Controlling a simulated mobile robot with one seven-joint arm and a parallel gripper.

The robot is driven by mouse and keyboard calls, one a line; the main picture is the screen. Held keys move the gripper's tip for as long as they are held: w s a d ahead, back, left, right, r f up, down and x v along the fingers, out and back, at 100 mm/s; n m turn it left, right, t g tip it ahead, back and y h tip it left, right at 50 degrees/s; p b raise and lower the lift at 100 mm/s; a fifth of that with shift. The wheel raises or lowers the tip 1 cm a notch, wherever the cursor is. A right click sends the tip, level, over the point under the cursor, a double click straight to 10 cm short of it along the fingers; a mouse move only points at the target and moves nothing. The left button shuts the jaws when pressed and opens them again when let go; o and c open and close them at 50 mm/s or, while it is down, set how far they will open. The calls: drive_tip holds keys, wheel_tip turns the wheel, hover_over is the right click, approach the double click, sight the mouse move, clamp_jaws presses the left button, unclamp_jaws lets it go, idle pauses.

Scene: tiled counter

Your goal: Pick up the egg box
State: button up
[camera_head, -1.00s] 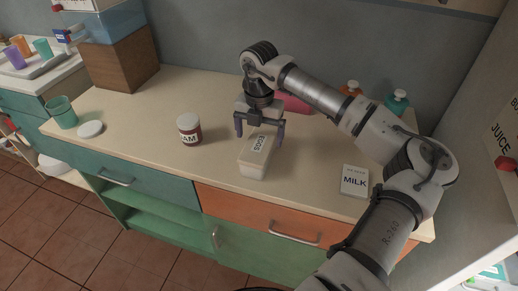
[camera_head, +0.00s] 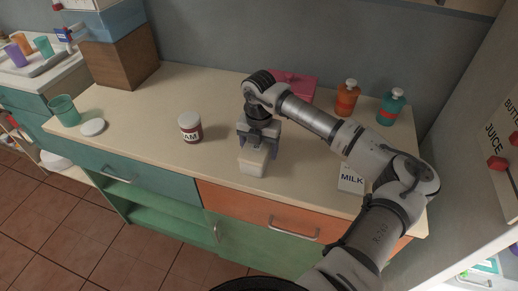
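The egg box (camera_head: 253,166) is a small cream-white box on the counter, near its front edge. Its near end shows below my gripper; its top label and far part are hidden behind the gripper. My gripper (camera_head: 258,149) points down over the box, with its fingers spread to the left and right of it. The fingers look apart and open; whether they touch the box's sides is not clear.
A jam jar (camera_head: 190,128) stands to the left and a milk carton (camera_head: 351,178) to the right. A pink box (camera_head: 295,86), an orange bottle (camera_head: 347,98) and a teal bottle (camera_head: 391,105) stand behind. A green cup (camera_head: 64,111) and white lid (camera_head: 93,127) are far left.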

drive_tip(key=c, duration=0.9)
drive_tip(key=shift+r, duration=0.2)
